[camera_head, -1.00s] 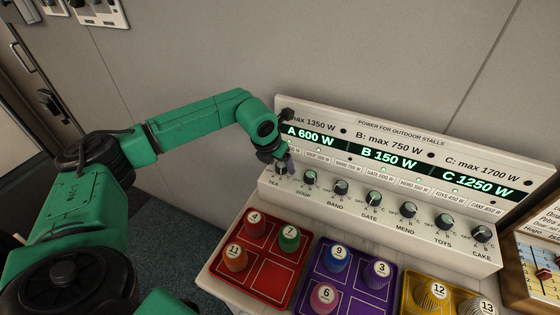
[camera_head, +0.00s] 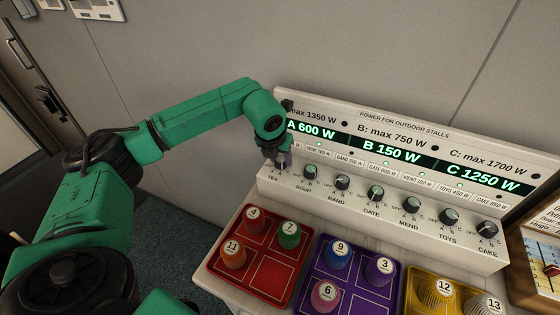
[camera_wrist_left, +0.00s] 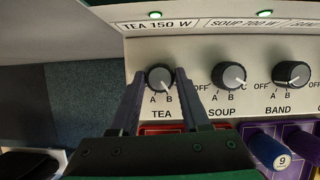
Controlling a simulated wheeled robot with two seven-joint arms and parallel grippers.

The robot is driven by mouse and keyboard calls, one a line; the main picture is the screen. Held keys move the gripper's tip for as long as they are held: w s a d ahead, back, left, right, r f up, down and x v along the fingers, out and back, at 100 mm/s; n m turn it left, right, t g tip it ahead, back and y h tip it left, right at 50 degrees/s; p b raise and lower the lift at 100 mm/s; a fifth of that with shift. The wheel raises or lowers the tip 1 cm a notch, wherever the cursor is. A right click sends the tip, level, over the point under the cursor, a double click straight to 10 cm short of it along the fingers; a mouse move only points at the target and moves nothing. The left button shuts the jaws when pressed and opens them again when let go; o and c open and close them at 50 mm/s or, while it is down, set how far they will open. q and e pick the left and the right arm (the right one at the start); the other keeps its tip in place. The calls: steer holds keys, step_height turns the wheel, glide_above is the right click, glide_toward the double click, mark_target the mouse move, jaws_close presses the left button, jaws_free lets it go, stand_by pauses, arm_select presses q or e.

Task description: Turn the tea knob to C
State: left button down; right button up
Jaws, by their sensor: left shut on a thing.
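The tea knob (camera_wrist_left: 160,77) is a dark round knob with a white pointer line, at the left end of the row of knobs. In the left wrist view its pointer points down and slightly right, toward B. My left gripper (camera_wrist_left: 160,74) has one finger on each side of the knob and is shut on it. In the head view the left gripper (camera_head: 283,160) is over the tea position and mostly hides the knob. The C mark of the tea knob is hidden behind the right finger. My right gripper is not in view.
The power panel (camera_head: 400,225) reads A 600 W, B 150 W and C 1250 W. The soup knob (camera_head: 310,172) is close on the right, with several more knobs beyond. Red (camera_head: 215,263), purple and yellow trays with numbered pegs stand in front of the panel.

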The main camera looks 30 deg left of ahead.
arm_select(q)
steer(key=shift+d+f+n+y+b, duration=0.1)
steer(key=shift+n+y+b, duration=0.4)
steer(key=shift+n+b, duration=0.6)
steer(key=shift+w+n+g+y+b, duration=0.1)
steer(key=shift+n+g+y+b, duration=0.4)
steer(key=shift+n, duration=1.1)
steer(key=shift+r, duration=0.2)
steer(key=shift+c, duration=1.9)
jaws_free()
